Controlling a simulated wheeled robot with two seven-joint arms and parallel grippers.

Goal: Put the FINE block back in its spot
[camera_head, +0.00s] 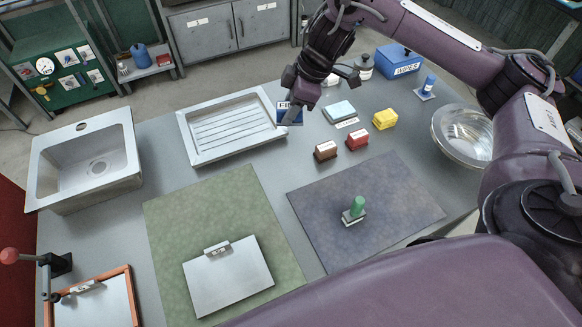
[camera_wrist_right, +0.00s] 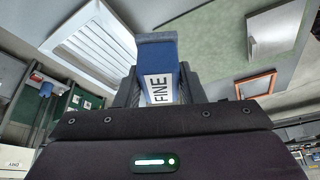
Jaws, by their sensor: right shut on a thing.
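My right gripper (camera_head: 297,103) is shut on the FINE block (camera_head: 288,117), just off the right end of the white ribbed drain tray (camera_head: 190,142). The block is blue with a white label reading FINE. In the right wrist view the FINE block (camera_wrist_right: 158,62) sits between the fingers (camera_wrist_right: 155,88), its label facing the camera. In the head view the gripper partly covers the block, and I cannot tell whether it touches the counter. A small white card (camera_head: 347,123) lies before a light blue block (camera_head: 339,109). My left gripper is not in view.
Brown (camera_head: 326,151) and red (camera_head: 357,139) blocks and a yellow sponge (camera_head: 385,119) stand nearby. A metal bowl (camera_head: 464,158) and blue WIPES box (camera_head: 400,57) are right. A green-handled tool (camera_head: 357,207) stands on the dark mat (camera_head: 320,232).

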